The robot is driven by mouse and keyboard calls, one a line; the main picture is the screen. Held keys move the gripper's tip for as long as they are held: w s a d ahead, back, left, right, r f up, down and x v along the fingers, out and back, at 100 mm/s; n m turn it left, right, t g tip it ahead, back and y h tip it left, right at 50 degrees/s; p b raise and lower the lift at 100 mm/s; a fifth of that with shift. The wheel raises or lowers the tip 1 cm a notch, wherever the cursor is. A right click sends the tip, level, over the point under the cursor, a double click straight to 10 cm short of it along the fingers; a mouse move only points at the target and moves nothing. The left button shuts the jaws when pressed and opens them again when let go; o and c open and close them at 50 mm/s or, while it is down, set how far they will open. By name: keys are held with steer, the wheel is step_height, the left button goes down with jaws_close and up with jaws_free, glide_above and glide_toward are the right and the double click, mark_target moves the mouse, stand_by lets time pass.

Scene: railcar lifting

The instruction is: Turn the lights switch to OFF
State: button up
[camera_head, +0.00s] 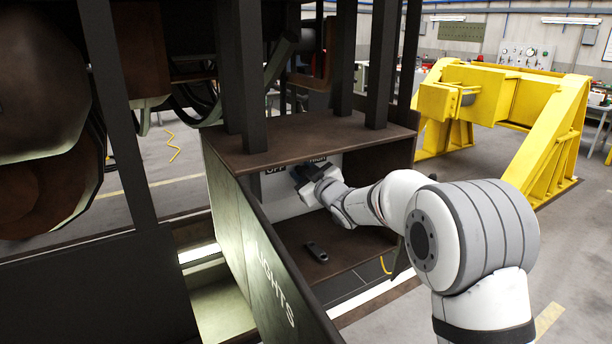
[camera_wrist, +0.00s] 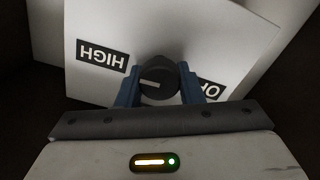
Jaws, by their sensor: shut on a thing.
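The lights switch is a round dark knob (camera_wrist: 158,82) with a white pointer line, on a white panel (camera_wrist: 200,45) inside the cabinet. In the wrist view the labels appear upside down: HIGH (camera_wrist: 102,56) on the left and a partly hidden OFF label (camera_wrist: 211,90) on the right. The pointer line lies nearly level, its end to the left, on the HIGH side. My gripper (camera_wrist: 159,90) is shut on the knob, one blue finger on each side. In the head view my gripper (camera_head: 308,182) reaches into the cabinet and hides the knob.
The brown cabinet (camera_head: 320,135) has its door (camera_head: 262,265), marked LIGHTS, swung open on the left. A small dark object (camera_head: 317,251) lies on the cabinet floor. Dark posts rise above the cabinet. A yellow frame (camera_head: 500,100) stands at the back right.

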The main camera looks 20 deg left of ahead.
steer(key=n+b, duration=0.1)
steer(key=b, duration=0.2)
steer(key=n+b, duration=0.2)
steer(key=b, duration=0.1)
steer(key=shift+a+f, duration=0.1)
steer(key=shift+f, duration=0.2)
steer(key=n+b, duration=0.5)
steer(key=shift+s+r, duration=0.15)
steer(key=n+b, duration=0.4)
steer(key=shift+n, duration=0.3)
steer(key=n+b, duration=0.3)
steer(key=n, duration=0.1)
steer(key=shift+n, duration=0.3)
steer(key=n+b, duration=0.2)
steer(key=n, duration=0.2)
steer(key=shift+n+b, duration=0.3)
steer(key=shift+b, duration=0.1)
steer(key=n+b, duration=0.2)
steer(key=n, duration=0.2)
steer(key=n+b, duration=0.2)
steer(key=n, duration=0.4)
steer(key=n+b, duration=0.1)
steer(key=n, duration=0.1)
steer(key=n+b, duration=0.1)
steer(key=shift+w+n, duration=0.25)
steer(key=shift+n, duration=0.05)
